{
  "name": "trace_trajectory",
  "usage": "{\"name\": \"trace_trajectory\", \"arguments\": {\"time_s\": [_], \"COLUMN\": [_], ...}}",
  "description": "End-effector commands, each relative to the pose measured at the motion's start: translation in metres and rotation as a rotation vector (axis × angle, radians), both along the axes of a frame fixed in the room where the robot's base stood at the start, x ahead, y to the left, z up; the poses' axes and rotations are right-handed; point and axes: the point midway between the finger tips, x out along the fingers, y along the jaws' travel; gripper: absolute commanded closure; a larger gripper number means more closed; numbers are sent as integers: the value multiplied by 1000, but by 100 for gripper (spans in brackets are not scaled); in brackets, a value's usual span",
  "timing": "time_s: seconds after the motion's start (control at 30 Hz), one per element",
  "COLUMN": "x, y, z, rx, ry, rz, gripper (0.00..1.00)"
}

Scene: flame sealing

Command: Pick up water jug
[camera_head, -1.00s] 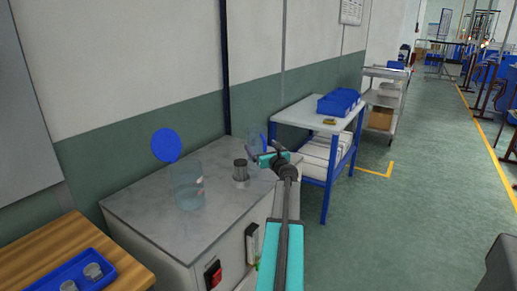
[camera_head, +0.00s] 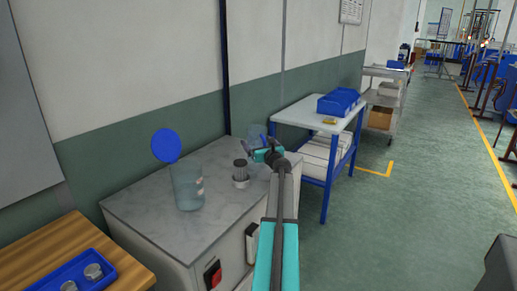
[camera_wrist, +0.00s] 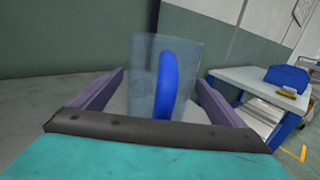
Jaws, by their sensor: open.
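The water jug (camera_wrist: 145,68) is clear with a blue handle (camera_wrist: 167,85), upright in the wrist view. It shows faintly behind my gripper in the head view (camera_head: 254,131), at the far right end of the grey cabinet top. My gripper (camera_wrist: 160,80) is open, with its two purple fingers on either side of the jug's handle in the wrist view. I cannot tell whether they touch it. In the head view my gripper (camera_head: 258,149) is over the cabinet's right end. The jug's lower part is hidden by my gripper.
A clear container (camera_head: 187,187) with a raised blue lid (camera_head: 166,145) stands on the cabinet top (camera_head: 150,217). A small grey metal cylinder (camera_head: 240,173) is just left of my gripper. A blue-legged table (camera_head: 305,112) with a blue bin (camera_head: 338,101) stands to the right.

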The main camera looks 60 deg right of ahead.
Motion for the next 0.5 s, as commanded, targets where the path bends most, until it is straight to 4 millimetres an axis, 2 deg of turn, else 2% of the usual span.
{"name": "trace_trajectory", "arguments": {"time_s": [0.33, 0.37, 0.5], "x": [0, 0, 0], "y": [0, 0, 0], "z": [0, 0, 0], "rx": [0, 0, 0], "ry": [0, 0, 0], "rz": [0, 0, 0], "gripper": [7, 8, 32]}}
